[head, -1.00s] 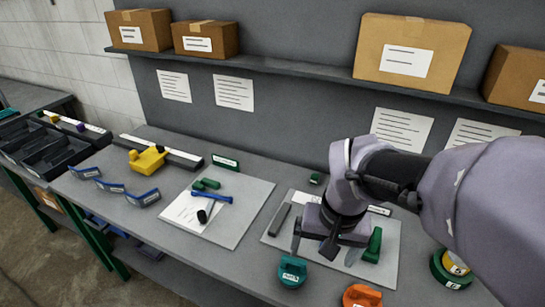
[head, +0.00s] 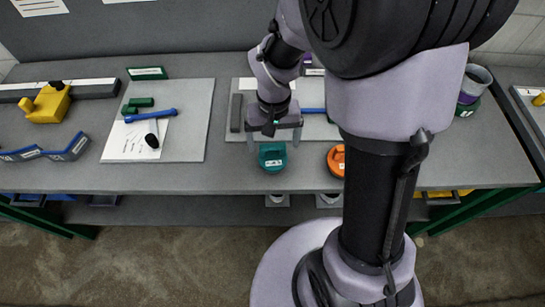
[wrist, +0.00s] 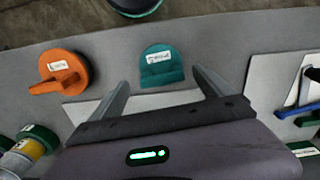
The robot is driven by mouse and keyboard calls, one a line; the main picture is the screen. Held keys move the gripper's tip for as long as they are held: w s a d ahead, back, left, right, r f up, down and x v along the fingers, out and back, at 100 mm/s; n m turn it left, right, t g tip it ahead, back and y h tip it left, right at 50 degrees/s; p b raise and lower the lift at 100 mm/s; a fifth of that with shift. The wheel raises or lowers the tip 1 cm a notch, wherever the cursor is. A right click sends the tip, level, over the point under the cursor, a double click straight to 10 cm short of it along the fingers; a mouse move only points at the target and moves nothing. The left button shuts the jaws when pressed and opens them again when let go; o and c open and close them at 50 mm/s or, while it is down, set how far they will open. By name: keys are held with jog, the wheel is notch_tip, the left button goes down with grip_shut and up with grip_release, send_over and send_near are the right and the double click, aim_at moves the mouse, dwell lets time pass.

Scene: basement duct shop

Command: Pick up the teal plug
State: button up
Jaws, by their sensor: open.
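The teal plug (head: 273,157) is a round piece with a raised grip and a white label. It sits on the grey bench near its front edge. In the wrist view the teal plug (wrist: 161,66) lies beyond the fingertips, roughly centred between them. My gripper (head: 273,143) is over the front part of the right-hand mat, just behind the plug in the head view. In the wrist view my gripper (wrist: 160,80) shows its two fingers spread wide with nothing between them. I see no contact with the plug.
An orange plug (head: 336,160) sits to the right of the teal one. The right mat (head: 222,136) holds a grey bar (head: 237,112) and a blue-handled tool. The left mat (head: 194,110) holds a blue tool and green pieces. A yellow object (head: 47,105) stands further left.

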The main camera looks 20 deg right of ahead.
aim_at(273, 147)
notch_tip(273, 147, down, 4)
jog(key=shift+a+f+b, duration=0.1)
jog(key=shift+f+b, duration=0.05)
jog(key=shift+b, duration=0.7)
jog(key=shift+c, duration=0.6)
jog(key=c, duration=1.6)
